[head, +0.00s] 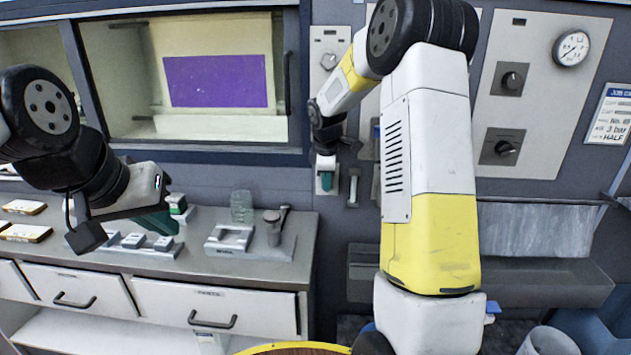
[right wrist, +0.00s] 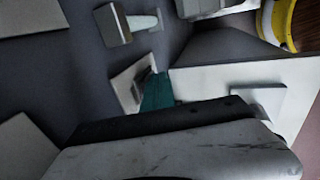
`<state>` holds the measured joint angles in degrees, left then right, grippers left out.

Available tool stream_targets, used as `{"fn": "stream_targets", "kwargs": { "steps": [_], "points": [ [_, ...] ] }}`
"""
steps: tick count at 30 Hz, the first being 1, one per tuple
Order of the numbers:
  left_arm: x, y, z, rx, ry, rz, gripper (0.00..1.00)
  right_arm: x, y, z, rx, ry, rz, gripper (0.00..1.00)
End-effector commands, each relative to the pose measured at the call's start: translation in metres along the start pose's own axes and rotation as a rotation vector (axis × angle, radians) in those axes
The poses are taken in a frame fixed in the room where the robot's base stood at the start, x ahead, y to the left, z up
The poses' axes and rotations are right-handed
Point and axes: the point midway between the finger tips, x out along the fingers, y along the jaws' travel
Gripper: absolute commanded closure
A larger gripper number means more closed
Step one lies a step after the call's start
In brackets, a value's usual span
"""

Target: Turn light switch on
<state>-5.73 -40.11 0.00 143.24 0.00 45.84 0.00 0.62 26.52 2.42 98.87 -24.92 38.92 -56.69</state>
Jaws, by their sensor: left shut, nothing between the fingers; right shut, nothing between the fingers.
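A small pale wall plate (head: 327,161), which looks like the light switch, is on the dark wall right of the window. In the right wrist view the plate (right wrist: 128,88) shows a dark part in its middle, partly hidden by my fingers. My right gripper (head: 326,181) is shut and empty, with its green fingertips in front of the plate. In the wrist view the fingertips (right wrist: 157,92) are at the plate's edge; I cannot tell whether they touch. The switch's position is not clear. My left gripper (head: 157,222) is shut and empty above the counter.
A small fixture with a pale lever (head: 353,188) is just right of the plate. A panel with dark knobs (head: 511,80) and a gauge (head: 571,48) is farther right. The counter (head: 295,222) holds a glass (head: 241,207) and metal fixtures.

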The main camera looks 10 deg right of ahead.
Motion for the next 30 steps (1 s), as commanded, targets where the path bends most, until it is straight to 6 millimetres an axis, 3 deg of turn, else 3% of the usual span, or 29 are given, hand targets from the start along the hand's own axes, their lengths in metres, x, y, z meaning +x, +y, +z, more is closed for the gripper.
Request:
{"fn": "stream_targets", "kwargs": {
  "steps": [10, 22, 24, 30],
  "points": [
    [0.0, 0.0, 0.0, 0.0, 0.0, 0.0, 1.0, -0.013, 0.005, 0.0, 0.001, 0.001, 0.002, 1.0],
    [0.0, 0.0, 0.0, 0.0, 0.0, 0.0, 1.0, -0.004, 0.003, 0.0, 0.0, 0.001, 0.005, 1.0],
    [0.0, 0.0, 0.0, 0.0, 0.0, 0.0, 1.0, 0.005, -0.001, 0.0, -0.001, 0.0, 0.003, 1.0],
    [0.0, 0.0, 0.0, 0.0, 0.0, 0.0, 1.0, -0.019, -0.035, 0.0, -0.001, 0.002, 0.004, 1.0]
  ]
}}
